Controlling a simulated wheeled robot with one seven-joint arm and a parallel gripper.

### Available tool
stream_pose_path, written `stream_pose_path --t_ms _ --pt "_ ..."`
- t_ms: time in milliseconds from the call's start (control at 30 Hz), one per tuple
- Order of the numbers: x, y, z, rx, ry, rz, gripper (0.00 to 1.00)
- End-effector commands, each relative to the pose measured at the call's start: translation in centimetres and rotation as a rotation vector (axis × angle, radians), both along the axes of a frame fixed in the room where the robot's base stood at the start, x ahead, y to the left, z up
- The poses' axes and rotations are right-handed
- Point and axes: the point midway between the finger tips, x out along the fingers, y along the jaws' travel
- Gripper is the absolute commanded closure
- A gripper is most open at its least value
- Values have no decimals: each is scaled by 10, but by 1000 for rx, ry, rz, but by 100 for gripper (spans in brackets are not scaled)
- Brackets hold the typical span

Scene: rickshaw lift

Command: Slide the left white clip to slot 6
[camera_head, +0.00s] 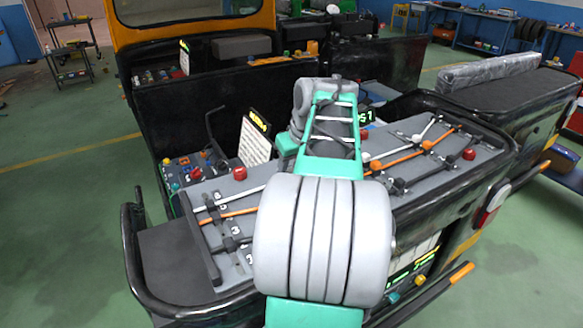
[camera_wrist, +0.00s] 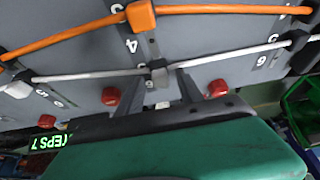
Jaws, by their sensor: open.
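In the head view my arm hides the gripper and the middle of the panel. White rod parts show on the left (camera_head: 240,195) and right of my arm. Slot numbers on the panel are partly readable; I cannot surely pick out slot 6.
An orange clip (camera_wrist: 140,15) sits on an orange rod (camera_wrist: 68,34) beside the white one. Red knobs (camera_wrist: 216,88) flank the fingers. A dark rod holder (camera_wrist: 304,52) stands at the right.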

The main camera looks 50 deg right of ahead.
Motion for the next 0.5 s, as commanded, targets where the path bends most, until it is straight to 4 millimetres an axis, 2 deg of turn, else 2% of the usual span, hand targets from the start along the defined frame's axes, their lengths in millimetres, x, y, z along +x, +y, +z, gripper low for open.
stream_pose_path --t_ms 133,500 --pt "0 1 0 0 0 1 56" --pt "1 1 1 0 0 2 87"
